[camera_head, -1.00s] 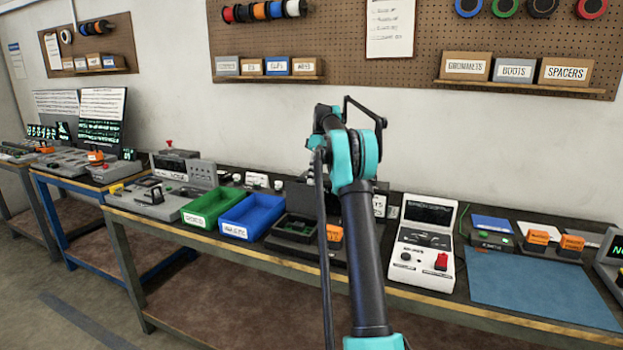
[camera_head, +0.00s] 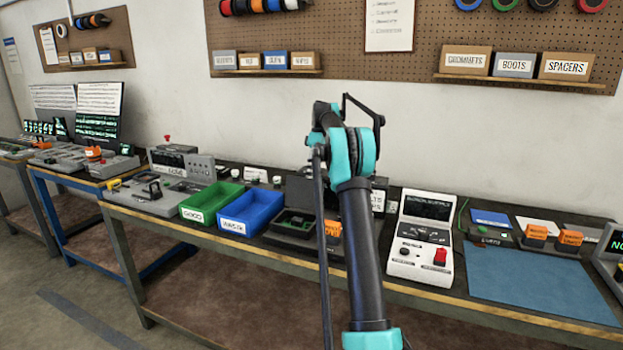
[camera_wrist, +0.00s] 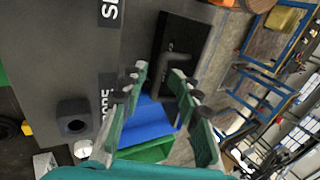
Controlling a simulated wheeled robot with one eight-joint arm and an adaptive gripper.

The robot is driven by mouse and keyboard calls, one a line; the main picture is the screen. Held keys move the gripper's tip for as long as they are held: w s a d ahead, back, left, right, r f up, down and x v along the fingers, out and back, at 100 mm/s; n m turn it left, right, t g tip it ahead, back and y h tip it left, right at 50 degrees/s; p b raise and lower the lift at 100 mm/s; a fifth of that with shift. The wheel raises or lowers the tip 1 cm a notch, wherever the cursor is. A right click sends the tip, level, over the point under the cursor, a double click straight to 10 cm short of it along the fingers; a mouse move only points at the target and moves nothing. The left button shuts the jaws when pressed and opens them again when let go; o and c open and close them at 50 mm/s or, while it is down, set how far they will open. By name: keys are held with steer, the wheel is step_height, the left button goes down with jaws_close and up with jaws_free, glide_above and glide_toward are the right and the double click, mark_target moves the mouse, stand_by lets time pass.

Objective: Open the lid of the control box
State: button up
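No box in the head view is clearly marked as the control box. A dark case (camera_head: 292,222) sits on the bench right of the blue bin, partly hidden by my arm; a dark upright panel stands behind it. Whether that panel is its lid, I cannot tell. In the wrist view, a black panel with a grey handle-like bar (camera_wrist: 178,62) lies just beyond my gripper (camera_wrist: 172,108). The green fingers are spread apart with nothing visibly held; contact with the bar is unclear. My arm hides the gripper in the head view.
A green bin (camera_head: 208,202) and a blue bin (camera_head: 250,212) stand left of the case. A white console (camera_head: 421,240) with a red switch stands to the right, beside a blue mat (camera_head: 540,285). A pegboard wall (camera_head: 400,45) rises behind the bench.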

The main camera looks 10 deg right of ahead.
steer(key=v, duration=0.6)
steer(key=shift+r, duration=0.2)
steer(key=shift+d, duration=0.15)
